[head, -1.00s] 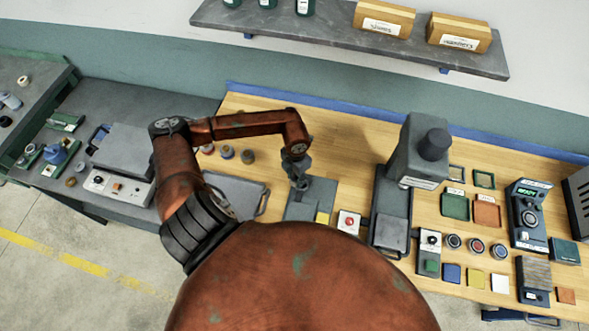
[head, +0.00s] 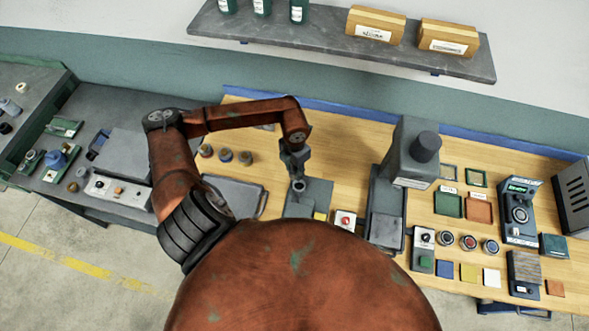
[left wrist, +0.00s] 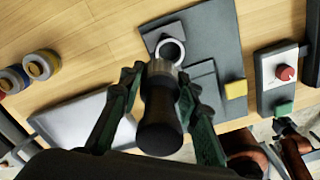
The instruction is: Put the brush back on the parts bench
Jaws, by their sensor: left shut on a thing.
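My left gripper (head: 294,166) is over the grey plate (head: 318,190) on the wooden bench. In the left wrist view, its green fingers (left wrist: 160,88) are shut on the brush (left wrist: 160,122), which has a dark handle and a metal collar. The brush's far end is hidden. A pale metal ring (left wrist: 171,50) shows just beyond the collar, over the plate; I cannot tell whether the brush touches it. The wooden bench (head: 345,140) runs across the middle, and a dark grey bench (head: 105,97) stands to its left.
A flat grey tray (head: 235,193) lies left of the plate. Several small rolls (head: 225,156) stand behind it. A red-button box (head: 344,219) and a grey machine (head: 411,155) stand to the right. The bench top behind the plate is clear.

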